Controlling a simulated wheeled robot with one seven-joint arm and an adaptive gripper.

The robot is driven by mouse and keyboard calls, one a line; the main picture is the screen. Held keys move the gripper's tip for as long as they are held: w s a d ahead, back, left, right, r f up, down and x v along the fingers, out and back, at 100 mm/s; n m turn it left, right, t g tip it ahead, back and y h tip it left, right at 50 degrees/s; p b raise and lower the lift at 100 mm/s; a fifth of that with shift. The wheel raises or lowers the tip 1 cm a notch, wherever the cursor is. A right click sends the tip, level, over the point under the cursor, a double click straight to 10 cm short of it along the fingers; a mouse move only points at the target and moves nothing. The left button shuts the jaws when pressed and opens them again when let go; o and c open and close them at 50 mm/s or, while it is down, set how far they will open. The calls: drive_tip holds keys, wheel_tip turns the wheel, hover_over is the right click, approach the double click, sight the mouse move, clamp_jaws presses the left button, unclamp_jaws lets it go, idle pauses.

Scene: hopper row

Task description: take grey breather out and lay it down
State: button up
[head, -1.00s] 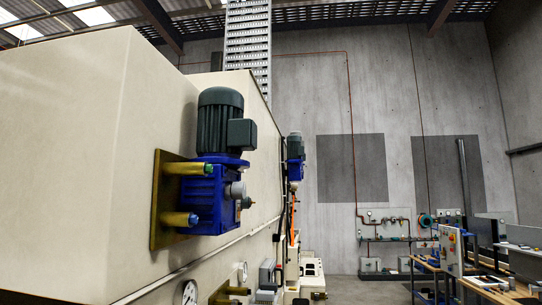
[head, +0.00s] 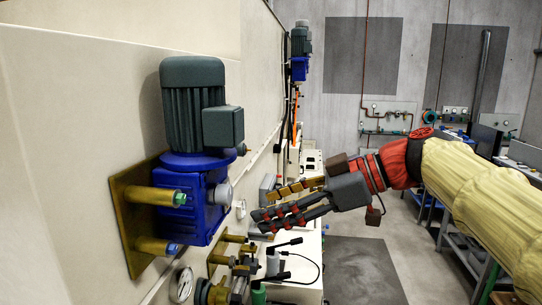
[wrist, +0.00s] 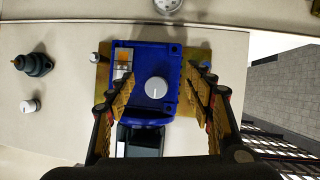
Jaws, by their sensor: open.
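The grey breather (head: 223,197) is a short round plug on the right face of the blue gearbox (head: 198,208) in the head view. In the wrist view the breather (wrist: 156,88) shows as a pale grey round cap near the middle of the blue face. My gripper (head: 268,210) is open and empty, to the right of the gearbox and apart from it. In the wrist view my gripper (wrist: 160,76) has its gold-padded fingers spread on either side of the breather, not touching it. How the breather is seated is hidden.
A dark green motor (head: 193,105) stands on the gearbox, and a brass plate (head: 131,215) joins it to the cream wall. Fittings and a gauge (head: 182,284) sit below. A dark fitting (wrist: 36,64) and a white knob (wrist: 29,105) are at left in the wrist view.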

sight(230, 193)
wheel_tip(230, 193, up, 4)
drive_tip(key=a+n+p, duration=0.1)
drive_tip(key=n, duration=0.1)
drive_tip(key=shift+y, duration=0.4)
drive_tip(key=x, duration=0.2)
drive_tip(key=p+x, duration=0.1)
drive_tip(key=x, duration=0.2)
drive_tip(key=p+x, duration=0.1)
drive_tip(key=x, duration=0.1)
drive_tip(key=shift+w+a, duration=0.35)
drive_tip(key=shift+w, duration=0.05)
drive_tip(key=c, duration=0.3)
clamp_jaws()
drive_tip(key=shift+d+f, duration=0.1)
drive_tip(key=shift+d, duration=0.1)
drive_tip(key=shift+d+b, duration=0.75)
drive_tip(key=shift+b, duration=0.1)
